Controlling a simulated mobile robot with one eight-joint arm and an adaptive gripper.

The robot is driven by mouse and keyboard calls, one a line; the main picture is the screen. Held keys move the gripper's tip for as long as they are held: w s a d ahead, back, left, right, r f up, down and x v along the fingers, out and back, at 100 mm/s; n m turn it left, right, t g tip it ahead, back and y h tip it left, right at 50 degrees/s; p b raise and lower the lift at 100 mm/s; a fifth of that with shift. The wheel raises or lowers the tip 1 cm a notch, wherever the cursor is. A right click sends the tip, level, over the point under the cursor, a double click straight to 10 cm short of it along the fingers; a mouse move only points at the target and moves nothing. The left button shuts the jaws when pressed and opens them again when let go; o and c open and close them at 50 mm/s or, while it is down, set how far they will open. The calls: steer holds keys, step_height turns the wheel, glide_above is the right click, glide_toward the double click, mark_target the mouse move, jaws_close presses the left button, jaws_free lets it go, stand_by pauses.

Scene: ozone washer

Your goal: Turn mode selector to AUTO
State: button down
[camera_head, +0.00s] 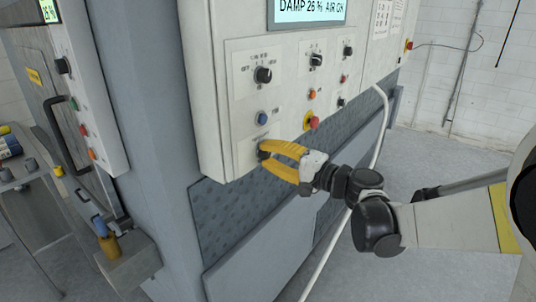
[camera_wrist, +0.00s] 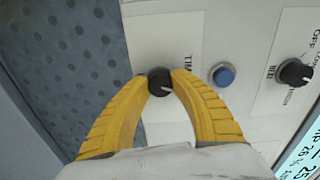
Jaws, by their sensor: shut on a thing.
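My gripper (camera_head: 266,153) has yellow fingers and is shut on a black knob (camera_wrist: 159,86) at the lower left of the white control panel (camera_head: 218,95). The fingertips touch the knob from both sides in the wrist view. Its white pointer line points to the right in that view. Lettering that seems to start with "TIM" shows beside it, partly hidden by a finger. Another black selector knob (camera_head: 263,75) is higher on the panel, with "OFF", "LOW" and "HIGH" lettering in the wrist view (camera_wrist: 294,72). I cannot read "AUTO" on any label.
A blue button (camera_wrist: 223,75) sits between the two knobs. More knobs (camera_head: 316,60) line the panel's top row. A white pipe (camera_head: 377,135) runs down near my arm. Open floor lies at the right.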

steer(key=c, duration=1.1)
jaws_free()
steer(key=shift+o, duration=0.2)
steer(key=v, duration=1.2)
